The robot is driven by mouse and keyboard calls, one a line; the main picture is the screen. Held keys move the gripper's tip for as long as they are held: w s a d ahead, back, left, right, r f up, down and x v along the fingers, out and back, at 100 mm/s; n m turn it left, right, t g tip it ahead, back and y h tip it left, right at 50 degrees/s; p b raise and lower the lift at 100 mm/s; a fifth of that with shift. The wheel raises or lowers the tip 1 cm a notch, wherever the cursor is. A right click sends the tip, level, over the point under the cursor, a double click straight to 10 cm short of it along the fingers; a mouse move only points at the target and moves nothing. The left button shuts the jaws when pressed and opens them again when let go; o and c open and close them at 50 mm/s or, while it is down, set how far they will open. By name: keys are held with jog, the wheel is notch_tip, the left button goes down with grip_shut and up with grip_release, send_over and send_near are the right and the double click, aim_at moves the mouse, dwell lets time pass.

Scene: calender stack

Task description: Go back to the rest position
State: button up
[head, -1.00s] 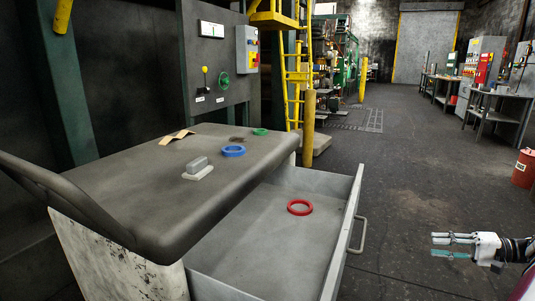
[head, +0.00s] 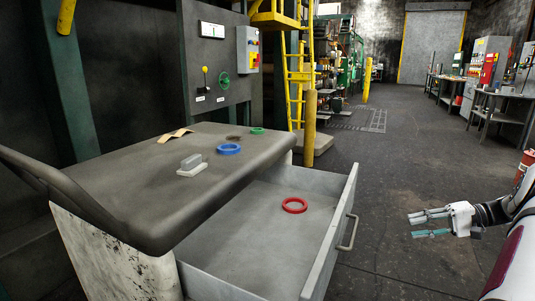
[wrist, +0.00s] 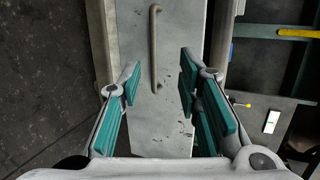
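My gripper (head: 416,224) is at the right of the head view, out to the right of the open drawer and apart from it. In the wrist view my gripper (wrist: 158,98) shows its two teal-padded fingers spread wide with nothing between them. Beyond the fingers, the drawer front with its handle (wrist: 154,48) faces the wrist camera.
The cart's drawer (head: 330,232) stands open with a red ring (head: 294,205) inside. On the cart top (head: 130,185) are a blue ring (head: 229,149), a green ring (head: 257,131) and a grey block (head: 191,164). Open floor (head: 400,160) lies to the right.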

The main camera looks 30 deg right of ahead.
jog(key=w+a+r+n+g+h, duration=0.1)
jog(key=w+a+r+g, duration=0.15)
jog(key=a+r, duration=0.4)
jog(key=w+a+r+n+g, duration=0.1)
jog(key=w+a+r+g, duration=0.15)
jog(key=a, duration=0.75)
jog(key=w+a+r+n+g+h, duration=0.1)
jog(key=w+a+r+g, duration=0.15)
jog(key=a+r, duration=0.4)
jog(key=s+a+r+n+g+h, duration=0.1)
jog(key=s+a, duration=0.2)
jog(key=a, duration=0.4)
jog(key=s+a+r+n+g+h, duration=0.15)
jog(key=s+a, duration=0.25)
jog(key=a, duration=0.4)
jog(key=s+a+h, duration=0.3)
jog(key=s+a, duration=0.4)
jog(key=s+a+f+n+t+h, duration=0.1)
jog(key=s+a+f+n, duration=0.1)
jog(key=s, duration=0.5)
jog(key=s+a+f+n+h, duration=0.1)
jog(key=s+f+h, duration=0.15)
jog(key=s, duration=0.55)
notch_tip(320, 180, up, 32)
jog(key=t+p, duration=0.4)
jog(key=p, duration=2.6)
jog(key=shift+d+f, duration=0.2)
jog(key=shift+f, duration=0.05)
